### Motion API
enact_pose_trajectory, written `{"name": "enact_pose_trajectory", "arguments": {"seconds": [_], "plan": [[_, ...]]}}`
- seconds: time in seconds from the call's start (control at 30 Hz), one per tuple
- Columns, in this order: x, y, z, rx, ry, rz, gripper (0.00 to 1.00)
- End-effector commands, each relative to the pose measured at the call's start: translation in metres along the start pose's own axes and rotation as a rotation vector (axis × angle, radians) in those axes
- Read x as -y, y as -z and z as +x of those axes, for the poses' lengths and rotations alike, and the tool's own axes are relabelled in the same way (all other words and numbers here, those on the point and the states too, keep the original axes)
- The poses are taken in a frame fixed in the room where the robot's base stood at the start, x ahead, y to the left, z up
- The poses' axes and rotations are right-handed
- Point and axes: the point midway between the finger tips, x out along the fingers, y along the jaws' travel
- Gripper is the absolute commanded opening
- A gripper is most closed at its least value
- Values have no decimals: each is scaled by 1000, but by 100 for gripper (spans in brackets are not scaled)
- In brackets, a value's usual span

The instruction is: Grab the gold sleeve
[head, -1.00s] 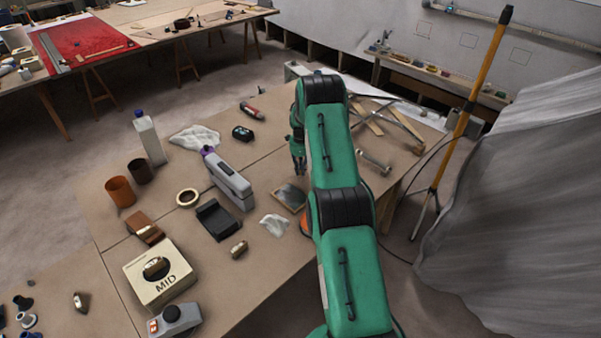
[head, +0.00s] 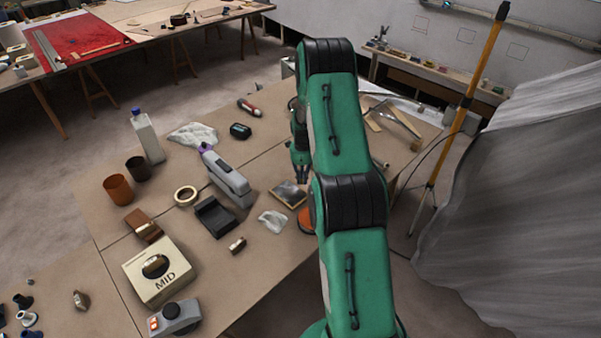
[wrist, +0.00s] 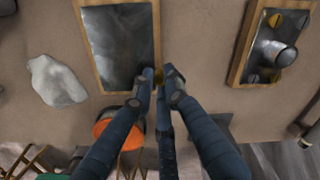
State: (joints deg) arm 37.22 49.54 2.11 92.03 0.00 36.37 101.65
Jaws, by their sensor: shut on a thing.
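My gripper (wrist: 164,76) is shut, with its fingertips close together, in the middle of the wrist view. A small gold patch, the gold sleeve (wrist: 168,72), shows between the fingertips; the fingers hide most of it. It is beside the right edge of a wood-framed dark panel (wrist: 122,45). In the head view my gripper (head: 302,177) is small, just above the same panel (head: 287,194) near the table's right side, and what it holds cannot be made out there.
A second wooden frame with a metal cylinder (wrist: 284,57) lies to the right in the wrist view. A crumpled white cloth (wrist: 56,82) and an orange round thing (wrist: 118,131) are nearby. The MID box (head: 160,283) and a grey handheld tool (head: 228,180) stand left on the table.

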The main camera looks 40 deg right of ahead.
Motion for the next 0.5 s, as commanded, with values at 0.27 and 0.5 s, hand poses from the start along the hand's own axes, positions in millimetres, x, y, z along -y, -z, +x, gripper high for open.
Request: {"name": "enact_pose_trajectory", "arguments": {"seconds": [0.27, 0.5], "plan": [[-31, 7, -4, 0, 1, 0, 0], [-42, 10, -4, 0, 1, 0, 0]]}}
